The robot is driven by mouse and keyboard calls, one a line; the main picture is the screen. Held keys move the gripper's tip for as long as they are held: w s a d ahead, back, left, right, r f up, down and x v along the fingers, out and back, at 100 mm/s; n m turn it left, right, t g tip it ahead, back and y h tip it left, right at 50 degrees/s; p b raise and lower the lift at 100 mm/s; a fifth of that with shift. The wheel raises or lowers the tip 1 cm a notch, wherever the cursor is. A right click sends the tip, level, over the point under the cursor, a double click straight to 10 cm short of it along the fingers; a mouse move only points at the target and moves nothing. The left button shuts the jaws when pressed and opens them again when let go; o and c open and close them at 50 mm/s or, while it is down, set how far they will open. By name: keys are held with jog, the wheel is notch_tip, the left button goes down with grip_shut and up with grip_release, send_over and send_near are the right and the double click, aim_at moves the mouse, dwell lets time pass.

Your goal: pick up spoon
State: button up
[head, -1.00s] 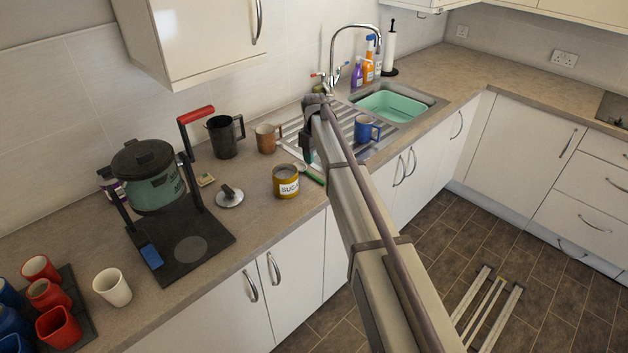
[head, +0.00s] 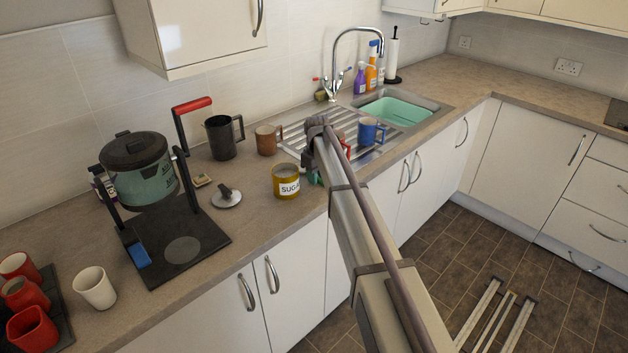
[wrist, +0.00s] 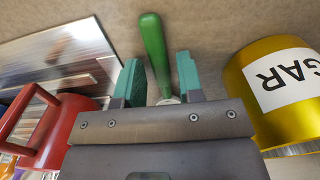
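The spoon's green handle (wrist: 153,48) shows in the wrist view, lying on the counter between my gripper's two teal fingers. A small pale part shows at its lower end; the rest of the spoon is hidden behind my gripper body. My gripper (wrist: 159,78) is open, one finger on each side of the handle, with a narrow gap on both sides. In the head view my arm hides most of the gripper and the spoon.
The yellow sugar tin (wrist: 285,85) stands close right of my gripper in the wrist view; it also shows in the head view (head: 286,183). A red mug (wrist: 55,135) is close on the left.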

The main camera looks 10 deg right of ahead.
grip_shut()
notch_tip(320, 180, up, 10)
jog(key=p, duration=1)
